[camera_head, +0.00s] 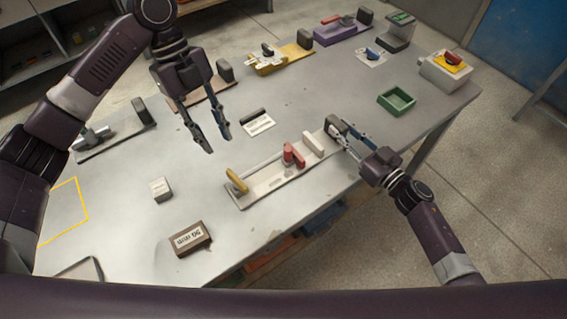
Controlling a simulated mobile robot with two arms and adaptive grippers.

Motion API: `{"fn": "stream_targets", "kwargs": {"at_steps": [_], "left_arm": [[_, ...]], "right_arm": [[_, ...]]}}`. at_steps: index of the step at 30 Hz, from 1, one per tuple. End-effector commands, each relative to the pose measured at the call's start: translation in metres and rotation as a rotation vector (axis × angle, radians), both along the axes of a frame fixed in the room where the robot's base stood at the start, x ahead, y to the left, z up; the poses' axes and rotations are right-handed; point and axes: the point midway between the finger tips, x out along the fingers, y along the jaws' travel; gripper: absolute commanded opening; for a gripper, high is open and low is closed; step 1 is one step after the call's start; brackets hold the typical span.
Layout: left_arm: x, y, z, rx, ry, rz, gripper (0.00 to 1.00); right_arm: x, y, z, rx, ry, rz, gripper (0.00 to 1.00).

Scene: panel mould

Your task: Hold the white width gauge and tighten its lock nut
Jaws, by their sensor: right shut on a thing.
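A long pale bar-shaped fixture (268,184) lies at the front middle of the table, and it looks like the white width gauge. It carries a yellow upright piece (237,180), red pieces (294,155), a white block (313,144) and a dark grey end block (333,124). I cannot make out which part is the lock nut. My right gripper (346,136) is at the fixture's right end, shut on the dark end block, partly covering it. My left gripper (217,141) is open and empty above the table, to the left of and behind the fixture.
A brown labelled block (189,239) and a small grey block (160,189) stand at the front left. A white card (258,124) lies behind the fixture. A green tray (396,100) is to the right. Yellow (296,50) and purple (335,34) fixtures line the back.

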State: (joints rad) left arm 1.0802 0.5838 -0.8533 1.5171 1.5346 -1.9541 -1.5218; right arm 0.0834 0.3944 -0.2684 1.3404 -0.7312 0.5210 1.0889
Motion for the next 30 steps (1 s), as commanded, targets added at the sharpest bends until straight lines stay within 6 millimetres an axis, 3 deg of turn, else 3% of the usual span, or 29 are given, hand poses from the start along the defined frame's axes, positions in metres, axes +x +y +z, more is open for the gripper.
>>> {"fn": "stream_targets", "kwargs": {"at_steps": [11, 12, 17, 26, 30], "left_arm": [[0.0, 0.0, 0.0, 0.0, 0.0, 0.0, 0.28], [0.0, 0.0, 0.0, 0.0, 0.0, 0.0, 0.28], [0.0, 0.0, 0.0, 0.0, 0.0, 0.0, 0.28], [0.0, 0.0, -0.001, 0.0, 0.0, 0.0, 0.28], [0.0, 0.0, -0.001, 0.0, 0.0, 0.0, 0.28]], "right_arm": [[0.0, 0.0, 0.0, 0.0, 0.0, 0.0, 0.0], [0.0, 0.0, 0.0, 0.0, 0.0, 0.0, 0.27], [0.0, 0.0, 0.0, 0.0, 0.0, 0.0, 0.44], [-0.001, -0.001, 0.0, 0.0, 0.0, 0.0, 0.44], [-0.012, -0.01, -0.002, -0.002, 0.002, -0.001, 0.44]]}}
